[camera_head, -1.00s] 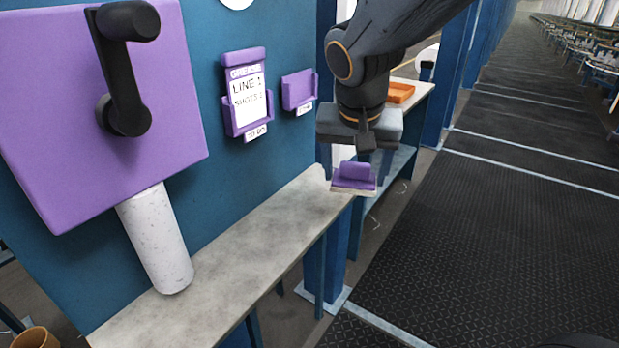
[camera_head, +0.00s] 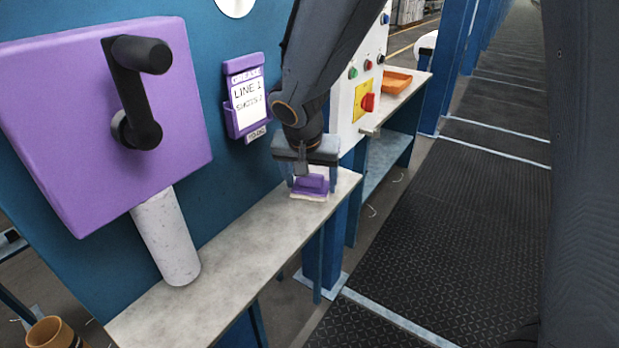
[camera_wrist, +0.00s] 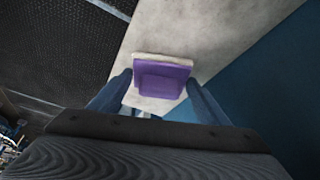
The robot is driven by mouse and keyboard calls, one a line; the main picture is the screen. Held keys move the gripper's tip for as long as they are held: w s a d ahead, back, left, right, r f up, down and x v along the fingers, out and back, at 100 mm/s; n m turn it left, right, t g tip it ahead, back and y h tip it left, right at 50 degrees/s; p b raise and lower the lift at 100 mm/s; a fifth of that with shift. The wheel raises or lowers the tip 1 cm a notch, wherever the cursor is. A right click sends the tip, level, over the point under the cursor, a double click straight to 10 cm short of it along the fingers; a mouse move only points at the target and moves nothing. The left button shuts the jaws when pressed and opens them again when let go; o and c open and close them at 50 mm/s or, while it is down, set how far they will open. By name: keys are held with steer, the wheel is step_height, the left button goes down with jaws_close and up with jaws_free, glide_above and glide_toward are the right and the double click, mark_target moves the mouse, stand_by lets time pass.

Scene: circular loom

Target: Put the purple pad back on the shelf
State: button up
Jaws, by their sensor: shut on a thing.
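The purple pad (camera_head: 311,185) has a raised purple grip and a pale underside. It is at the far end of the long pale shelf (camera_head: 225,265). My gripper (camera_head: 308,180) points down there and is shut on the pad. In the wrist view, the pad (camera_wrist: 162,78) sits between the two fingers, with the shelf surface (camera_wrist: 225,35) under and beside it. I cannot tell whether the pad touches the shelf or hangs just above it.
A purple board with a black crank (camera_head: 140,90) and a white cylinder (camera_head: 167,238) stand at the left. A purple card holder (camera_head: 247,100) is on the blue wall. A control panel with a red knob (camera_head: 368,102) and an orange tray (camera_head: 397,82) lie beyond. The shelf's middle is clear.

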steer(key=shift+w+a+f, duration=0.1)
steer(key=shift+a+f, duration=0.05)
steer(key=o, duration=1)
steer(key=shift+f, duration=0.1)
